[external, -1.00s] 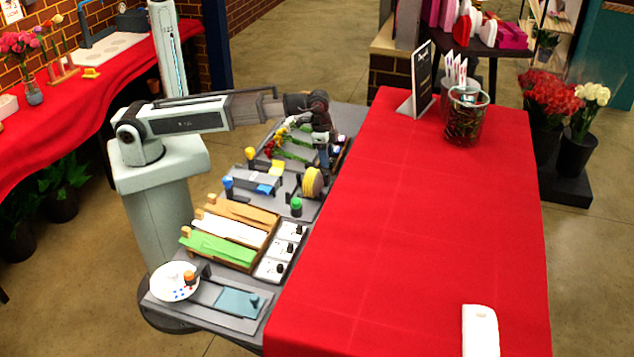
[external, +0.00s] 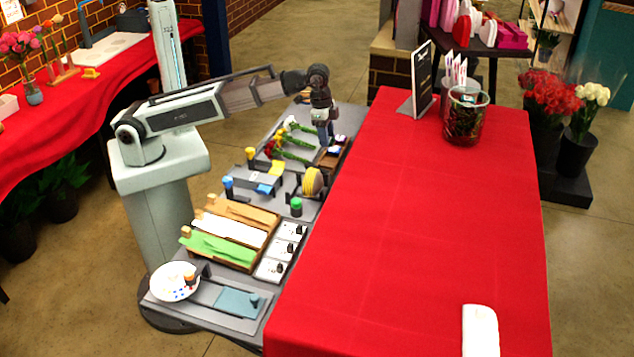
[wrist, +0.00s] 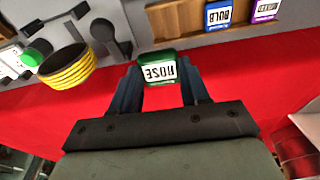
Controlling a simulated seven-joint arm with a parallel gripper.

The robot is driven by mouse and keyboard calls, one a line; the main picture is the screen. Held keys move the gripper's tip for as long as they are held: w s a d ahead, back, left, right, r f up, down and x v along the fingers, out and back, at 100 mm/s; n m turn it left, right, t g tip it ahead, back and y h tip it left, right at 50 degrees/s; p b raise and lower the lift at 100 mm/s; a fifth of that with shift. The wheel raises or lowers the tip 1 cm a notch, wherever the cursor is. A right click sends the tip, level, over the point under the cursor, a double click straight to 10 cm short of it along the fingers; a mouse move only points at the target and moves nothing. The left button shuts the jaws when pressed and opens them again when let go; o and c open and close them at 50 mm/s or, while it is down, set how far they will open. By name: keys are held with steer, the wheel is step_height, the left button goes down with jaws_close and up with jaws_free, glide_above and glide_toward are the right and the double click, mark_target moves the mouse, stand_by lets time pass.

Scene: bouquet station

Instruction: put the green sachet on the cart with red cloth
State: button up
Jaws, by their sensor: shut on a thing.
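My gripper (external: 326,142) is shut on the green sachet (wrist: 158,70), which has a white label reading ROSE. In the wrist view the sachet sits between my two fingertips (wrist: 158,84). In the external view the sachet is too small and covered to make out. My gripper hangs above the wooden sachet tray (external: 331,160) at the right edge of the grey bench, beside the cart with red cloth (external: 410,230). A blue sachet (wrist: 220,13) marked BULB and a purple sachet (wrist: 264,9) stay in the tray.
A glass vase (external: 465,118), a black sign (external: 421,80) and card holders stand at the cloth's far end. A white object (external: 480,330) lies at its near right. The cloth's middle is clear. A yellow ribbon roll (external: 312,182) stands on the bench near my gripper.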

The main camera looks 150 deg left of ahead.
steer(key=w+r+m, duration=0.1)
steer(key=w, duration=0.7)
steer(key=w+d+r+m, duration=0.1)
steer(key=w, duration=0.8)
steer(key=w+d+r+m, duration=0.1)
steer(key=w, duration=0.8)
steer(key=shift+r, duration=0.35)
steer(key=w+a+r, duration=0.2)
steer(key=w, duration=0.5)
steer(key=r+n, duration=0.2)
glide_above(413, 218)
steer(key=shift+n, duration=0.7)
steer(key=shift+s+d+f, duration=0.1)
steer(key=shift+s+f, duration=0.05)
steer(key=shift+f, duration=2.4)
steer(key=shift+s+d+f, duration=0.1)
steer(key=shift+f, duration=2.45)
steer(key=shift+f, duration=0.1)
steer(key=o, duration=1)
